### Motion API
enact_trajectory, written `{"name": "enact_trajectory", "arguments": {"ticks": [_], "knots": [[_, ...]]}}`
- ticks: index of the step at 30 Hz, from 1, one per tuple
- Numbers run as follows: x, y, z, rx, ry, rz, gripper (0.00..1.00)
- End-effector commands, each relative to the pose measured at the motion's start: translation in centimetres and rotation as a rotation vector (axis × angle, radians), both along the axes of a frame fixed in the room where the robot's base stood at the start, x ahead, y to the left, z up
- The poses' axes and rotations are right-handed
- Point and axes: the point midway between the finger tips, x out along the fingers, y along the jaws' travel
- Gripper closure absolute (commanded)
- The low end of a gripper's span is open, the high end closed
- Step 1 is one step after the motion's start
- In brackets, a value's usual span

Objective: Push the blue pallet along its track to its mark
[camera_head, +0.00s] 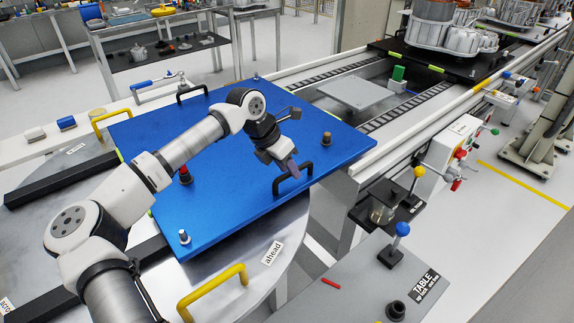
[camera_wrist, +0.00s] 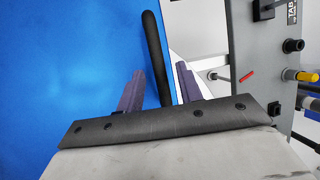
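The blue pallet (camera_head: 235,185) is a broad flat plate. It lies on a round metal table (camera_head: 250,285), its far right corner beside the conveyor track (camera_head: 405,105). Black handles stand on its edges. The near-right handle (camera_head: 293,180) is right under my gripper (camera_head: 288,168). In the wrist view the two purple fingers of my gripper (camera_wrist: 158,90) are apart, with the black handle (camera_wrist: 153,45) between them. A gap shows beside the left finger; contact on the right is unclear. I cannot tell which mark is the pallet's.
An "ahead" label (camera_head: 272,253) and yellow handles (camera_head: 212,290) are on the round table. A grey side table (camera_head: 350,285) with posts stands at lower right. A black pallet with stator housings (camera_head: 440,60) sits farther along the conveyor.

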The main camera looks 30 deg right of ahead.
Motion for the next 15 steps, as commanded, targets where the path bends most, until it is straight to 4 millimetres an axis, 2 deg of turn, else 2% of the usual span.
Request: {"name": "enact_trajectory", "arguments": {"ticks": [4, 12, 15], "knots": [[0.00, 0.01, 0.01, 0.000, 0.000, 0.000, 0.65], [0.01, 0.03, 0.03, 0.000, 0.000, 0.000, 1.00], [0.01, 0.03, 0.04, 0.000, 0.000, 0.000, 1.00]]}}
